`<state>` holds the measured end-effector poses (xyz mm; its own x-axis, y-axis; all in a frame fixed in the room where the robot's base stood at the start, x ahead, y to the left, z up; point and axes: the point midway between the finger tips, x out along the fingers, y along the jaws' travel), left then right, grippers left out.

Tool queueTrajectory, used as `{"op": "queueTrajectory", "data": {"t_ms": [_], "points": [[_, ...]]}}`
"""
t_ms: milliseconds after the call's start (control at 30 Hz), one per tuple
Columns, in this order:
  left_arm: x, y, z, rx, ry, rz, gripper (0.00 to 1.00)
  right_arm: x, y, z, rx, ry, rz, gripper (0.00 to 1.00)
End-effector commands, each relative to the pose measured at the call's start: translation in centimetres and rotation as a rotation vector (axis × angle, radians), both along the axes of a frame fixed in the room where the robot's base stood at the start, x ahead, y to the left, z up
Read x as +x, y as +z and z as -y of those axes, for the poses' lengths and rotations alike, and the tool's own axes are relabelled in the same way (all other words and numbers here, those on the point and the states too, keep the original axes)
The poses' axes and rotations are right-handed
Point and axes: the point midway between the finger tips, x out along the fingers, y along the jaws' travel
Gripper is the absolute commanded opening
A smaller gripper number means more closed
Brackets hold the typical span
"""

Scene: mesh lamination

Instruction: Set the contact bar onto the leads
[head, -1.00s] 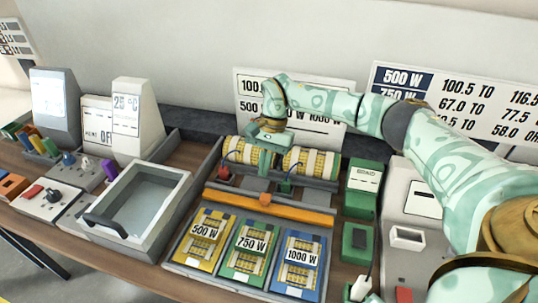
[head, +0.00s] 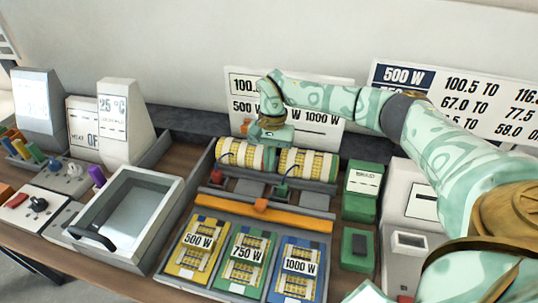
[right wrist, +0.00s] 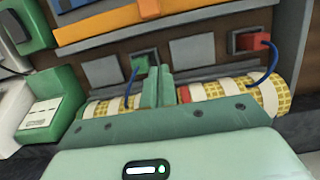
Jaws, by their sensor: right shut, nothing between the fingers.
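An orange bar (head: 285,220), which I take for the contact bar, lies across the fixture in front of the mesh roll, with a small orange block (head: 261,205) at its middle. The bar also shows at the top of the right wrist view (right wrist: 105,28). Two blue leads run from the roll to a red connector (head: 217,177) and a green connector (head: 281,190). My left gripper is out of view.
The yellow and white mesh roll (head: 310,163) lies close to my right gripper. Panels marked 500 W, 750 W and 1000 W (head: 246,252) lie in front. A grey basin (head: 170,187) stands left, green boxes (head: 361,182) right. A wall sign (head: 330,97) is behind.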

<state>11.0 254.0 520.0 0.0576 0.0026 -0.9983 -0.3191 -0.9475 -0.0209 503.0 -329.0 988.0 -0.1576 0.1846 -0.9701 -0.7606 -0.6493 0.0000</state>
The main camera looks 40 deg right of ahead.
Motion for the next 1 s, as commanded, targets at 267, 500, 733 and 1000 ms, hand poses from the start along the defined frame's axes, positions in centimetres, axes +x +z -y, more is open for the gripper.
{"op": "queueTrajectory", "data": {"t_ms": [267,500,733,1000], "points": [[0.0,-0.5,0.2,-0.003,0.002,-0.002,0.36,-1.2,-5.3,-1.4,0.001,0.003,-0.003,0.0],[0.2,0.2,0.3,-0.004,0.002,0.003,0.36,-3.1,-5.0,-3.6,0.0,0.002,0.0,0.0],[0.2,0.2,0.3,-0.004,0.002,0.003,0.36,-3.5,-5.0,-4.0,0.0,0.0,0.0,0.0],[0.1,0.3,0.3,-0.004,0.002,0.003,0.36,-3.5,-5.0,-4.1,0.0,0.001,0.0,0.0]]}}
